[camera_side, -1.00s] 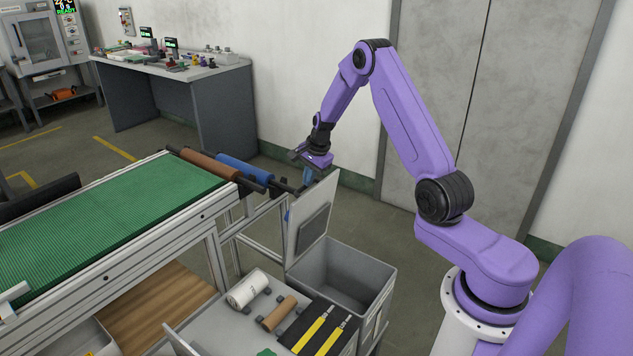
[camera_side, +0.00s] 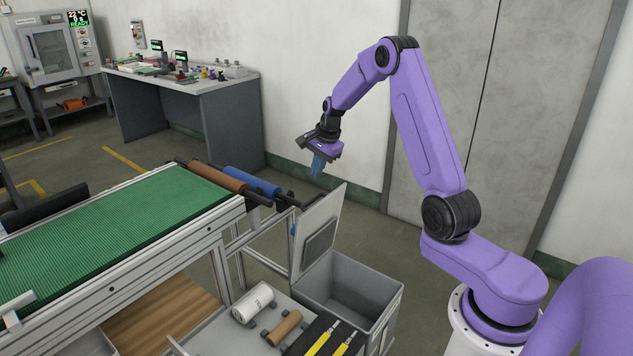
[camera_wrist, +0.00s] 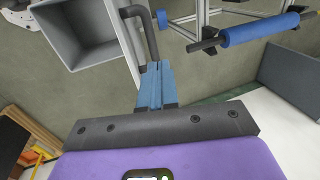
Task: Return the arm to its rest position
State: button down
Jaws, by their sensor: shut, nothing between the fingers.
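My gripper (camera_side: 318,167) hangs from the purple arm in the side view, above and behind the raised lid of the grey bin. Its blue fingers point down and are together, with nothing between them. In the wrist view the blue fingers (camera_wrist: 155,86) lie side by side, shut and empty. The arm is bent, with its elbow high, and it touches nothing that I can see.
The open grey bin (camera_side: 385,318) has its lid (camera_side: 312,238) standing upright. The green conveyor (camera_side: 120,232) is at left, with brown (camera_side: 215,177) and blue (camera_side: 250,182) rollers at its end. A workbench (camera_side: 185,85) stands behind. Floor near the wall is clear.

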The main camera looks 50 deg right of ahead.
jog(key=s+a+r+n+g, duration=0.1)
jog(key=s+a+r+n, duration=0.1)
jog(key=s+a+n, duration=0.45)
jog(key=s+a+r+n+y, duration=0.1)
jog(key=a+r+n, duration=0.2)
jog(key=a, duration=0.7)
jog(key=s+a+r+n+g, duration=0.1)
jog(key=s+a+r+n, duration=0.1)
jog(key=s+a+n, duration=0.45)
jog(key=s+a+n+g, duration=0.1)
jog(key=s+a+n, duration=0.2)
jog(key=s+n, duration=1.1)
jog(key=s, duration=1)
jog(key=shift+a+r+n+h, duration=0.15)
jog(key=shift+r+n+h, duration=0.15)
jog(key=shift+n, duration=0.1)
